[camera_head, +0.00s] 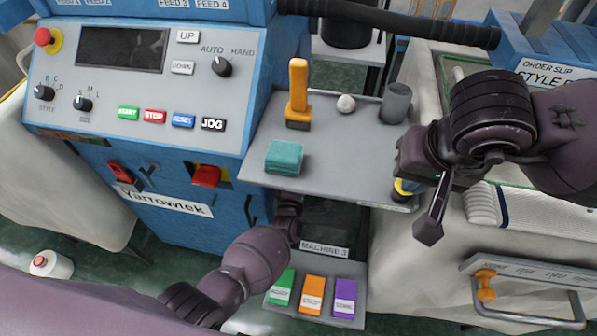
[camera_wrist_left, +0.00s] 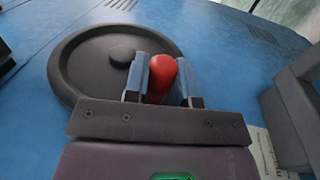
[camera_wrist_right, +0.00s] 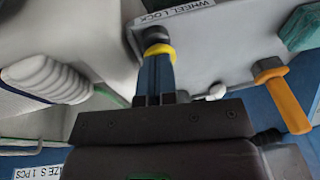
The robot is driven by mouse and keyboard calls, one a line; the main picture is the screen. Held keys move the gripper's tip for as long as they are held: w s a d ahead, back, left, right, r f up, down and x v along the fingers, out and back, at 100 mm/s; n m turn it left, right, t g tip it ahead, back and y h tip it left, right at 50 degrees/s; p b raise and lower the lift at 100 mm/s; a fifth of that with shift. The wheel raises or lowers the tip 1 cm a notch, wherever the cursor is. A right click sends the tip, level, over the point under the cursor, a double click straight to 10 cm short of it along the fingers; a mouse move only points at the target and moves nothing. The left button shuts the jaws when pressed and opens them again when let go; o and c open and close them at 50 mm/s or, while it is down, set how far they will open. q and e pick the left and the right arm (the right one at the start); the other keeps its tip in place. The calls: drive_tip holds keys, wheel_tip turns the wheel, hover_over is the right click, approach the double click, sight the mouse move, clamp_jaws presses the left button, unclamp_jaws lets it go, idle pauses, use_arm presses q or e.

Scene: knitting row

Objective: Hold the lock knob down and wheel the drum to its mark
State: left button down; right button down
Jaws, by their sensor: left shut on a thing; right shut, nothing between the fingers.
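In the left wrist view a black handwheel (camera_wrist_left: 75,75) with a red handle (camera_wrist_left: 161,72) sits on a blue machine face. My left gripper (camera_wrist_left: 162,82) is shut on the red handle. In the head view its hand is under the grey shelf, and the wheel is hidden. The lock knob (camera_wrist_right: 156,38), dark with a yellow collar, stands by a "WHEEL LOCK" label (camera_wrist_right: 178,12) in the right wrist view. My right gripper (camera_wrist_right: 158,62) is shut and empty, its tips at the collar; I cannot tell how far the knob is pressed. I cannot make out the drum or its mark.
The grey shelf (camera_head: 335,165) carries a teal block (camera_head: 284,158), an orange-handled tool (camera_head: 298,90), a pale ball (camera_head: 346,103) and a grey cylinder (camera_head: 396,102). Below are green, orange and purple labelled blocks (camera_head: 313,296). A control panel (camera_head: 140,75) stands left.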

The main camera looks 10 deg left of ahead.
idle(0.4)
use_arm(q)
drive_tip(key=shift+s+r+g, duration=0.45)
drive_tip(key=shift+r+g, duration=0.05)
drive_tip(key=shift+g, duration=0.2)
drive_tip(key=shift+s+r, duration=0.2)
drive_tip(key=shift+r, duration=0.6)
drive_tip(key=shift+s+r, duration=0.2)
drive_tip(key=shift+r, duration=0.6)
drive_tip(key=shift+s+r, duration=0.2)
drive_tip(key=shift+r, duration=0.7)
drive_tip(key=c, duration=1)
unclamp_jaws()
drive_tip(key=shift+o, duration=0.2)
drive_tip(key=shift+s, duration=0.1)
